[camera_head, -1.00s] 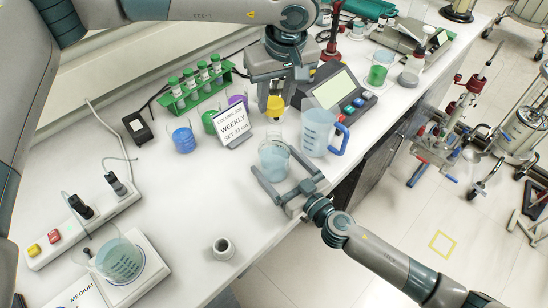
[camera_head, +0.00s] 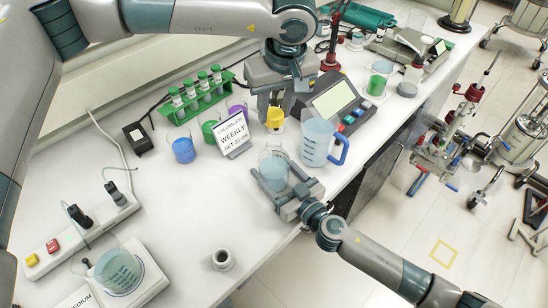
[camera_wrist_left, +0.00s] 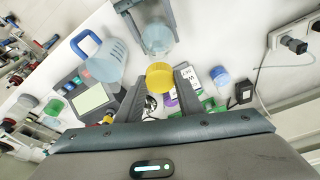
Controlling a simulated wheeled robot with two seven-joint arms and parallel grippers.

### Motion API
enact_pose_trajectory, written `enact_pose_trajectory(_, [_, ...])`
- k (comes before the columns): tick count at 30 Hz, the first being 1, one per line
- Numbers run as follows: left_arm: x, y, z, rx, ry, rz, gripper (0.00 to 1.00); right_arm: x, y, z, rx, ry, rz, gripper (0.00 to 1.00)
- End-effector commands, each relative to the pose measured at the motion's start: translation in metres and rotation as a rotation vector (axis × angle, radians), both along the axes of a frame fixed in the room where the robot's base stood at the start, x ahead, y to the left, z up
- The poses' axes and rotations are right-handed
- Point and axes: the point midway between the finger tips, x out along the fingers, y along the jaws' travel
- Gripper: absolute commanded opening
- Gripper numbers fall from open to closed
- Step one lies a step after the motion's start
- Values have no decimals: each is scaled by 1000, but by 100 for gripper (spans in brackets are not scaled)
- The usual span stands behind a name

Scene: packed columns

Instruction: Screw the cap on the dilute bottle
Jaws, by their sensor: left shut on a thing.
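My left gripper (camera_head: 274,108) points down and is shut on a yellow cap (camera_head: 275,120), held above the dilute bottle with a gap between. In the left wrist view the cap (camera_wrist_left: 159,78) sits between the fingertips. The dilute bottle (camera_head: 273,168) is clear with pale blue liquid and stands upright on the bench. It also shows in the left wrist view (camera_wrist_left: 158,39). My right gripper (camera_head: 280,188) is low at the bench, its fingers on either side of the bottle's lower part. I cannot tell whether they touch it.
A blue-handled jug (camera_head: 317,142) stands close to the right of the bottle. A sign card (camera_head: 234,134), coloured beakers and a green tube rack (camera_head: 198,95) are to the left. A keypad device (camera_head: 337,102) is behind. The bench in front left is mostly clear.

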Motion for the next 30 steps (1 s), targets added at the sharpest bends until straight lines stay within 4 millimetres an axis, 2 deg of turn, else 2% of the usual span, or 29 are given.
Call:
enact_pose_trajectory(12, [-2,0,-45,0,2,-1,13,0,0,0,0,0,0,26])
enact_pose_trajectory(30, [-1,-1,-48,0,0,0,13,0,0,0,0,0,-1,26])
